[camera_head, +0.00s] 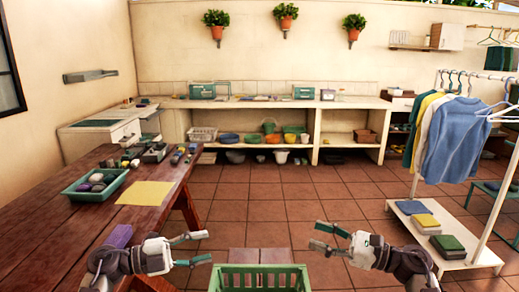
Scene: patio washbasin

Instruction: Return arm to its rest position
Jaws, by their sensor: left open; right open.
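My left gripper (190,250) is at the bottom left of the head view, beside the near right edge of the wooden table. Its fingers are spread apart with nothing between them. My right gripper (325,238) is at the bottom right, over the tiled floor. Its fingers are also spread and empty. Both arms are held low, one on each side of a green basket (260,278) at the bottom middle. Neither gripper appears to touch the basket.
The wooden table (60,235) on the left bears a green tray (80,186) of round items and a yellow cloth (146,193). A clothes rack with shirts (452,138) stands at the right. Open tiled floor (280,205) lies ahead, before a low counter (345,104).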

